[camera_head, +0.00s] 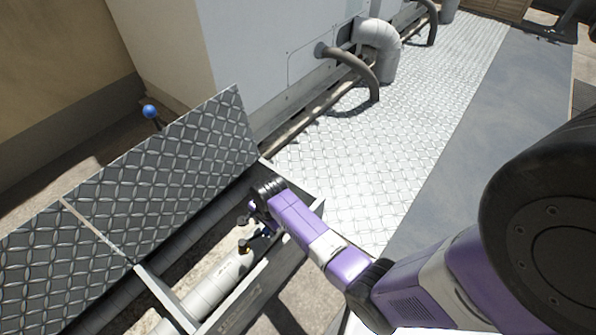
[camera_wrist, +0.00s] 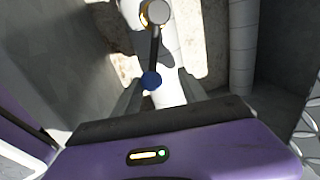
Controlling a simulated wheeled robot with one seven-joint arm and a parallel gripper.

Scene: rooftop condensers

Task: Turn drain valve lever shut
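The drain valve (camera_wrist: 155,12) has a round pale cap and a brass-coloured collar on a light pipe, at the top of the wrist view. Its dark lever (camera_wrist: 154,48) runs down the picture, roughly along the pipe, to a blue knob (camera_wrist: 151,80). My gripper (camera_wrist: 159,80) is open, with a grey finger to each side of the knob. Whether either finger touches it, I cannot tell. In the head view my gripper (camera_head: 257,214) reaches down into the trench beside the small brass valve body (camera_head: 244,246); the lever is partly hidden there.
The trench has metal side walls (camera_head: 262,292) and a light pipe (camera_head: 215,283). Raised chequer-plate covers (camera_head: 170,160) stand along its left side. A blue ball (camera_head: 150,111) shows behind them. A condenser housing (camera_head: 270,60) with bent pipes stands beyond. The plated walkway (camera_head: 400,130) is clear.

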